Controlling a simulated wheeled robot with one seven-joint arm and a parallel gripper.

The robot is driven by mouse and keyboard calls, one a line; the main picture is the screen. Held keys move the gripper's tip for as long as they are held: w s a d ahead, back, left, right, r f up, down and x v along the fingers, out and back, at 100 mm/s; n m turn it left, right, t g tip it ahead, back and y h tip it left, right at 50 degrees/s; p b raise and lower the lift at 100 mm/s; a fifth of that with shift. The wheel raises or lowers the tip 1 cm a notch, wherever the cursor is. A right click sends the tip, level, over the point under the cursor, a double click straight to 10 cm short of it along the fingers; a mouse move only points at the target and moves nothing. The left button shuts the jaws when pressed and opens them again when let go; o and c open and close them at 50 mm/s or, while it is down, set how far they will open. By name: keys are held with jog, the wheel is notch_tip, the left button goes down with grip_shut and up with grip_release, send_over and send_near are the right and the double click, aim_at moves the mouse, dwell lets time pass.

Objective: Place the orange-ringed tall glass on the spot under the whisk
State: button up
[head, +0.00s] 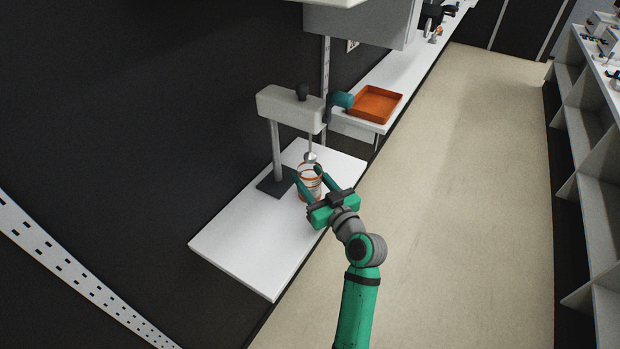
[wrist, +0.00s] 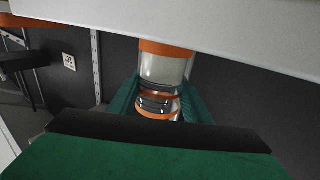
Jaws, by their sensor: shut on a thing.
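The orange-ringed tall glass (head: 311,178) is between the fingers of my gripper (head: 309,180), which is shut on it. The glass looks upright, directly below the whisk (head: 310,157) of the mixer stand (head: 288,104). In the wrist view the glass (wrist: 162,72) shows clear walls and orange bands, with the green fingers (wrist: 160,100) on both sides. The spot under the whisk is hidden by the glass and my gripper. I cannot tell whether the glass bottom touches the shelf or the stand's base.
The mixer stand has a dark base plate (head: 272,186) on the white shelf (head: 240,240). The shelf's near part is bare. An orange tray (head: 376,103) sits on the counter behind. A teal-ended part (head: 342,100) sticks out beside the mixer head. Open floor (head: 450,200) lies to the right.

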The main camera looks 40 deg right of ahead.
jog(key=o, duration=1.2)
jog(key=shift+f, duration=0.1)
jog(key=s, duration=0.4)
jog(key=s+a, duration=0.1)
jog(key=s, duration=0.7)
jog(key=shift+a, duration=0.3)
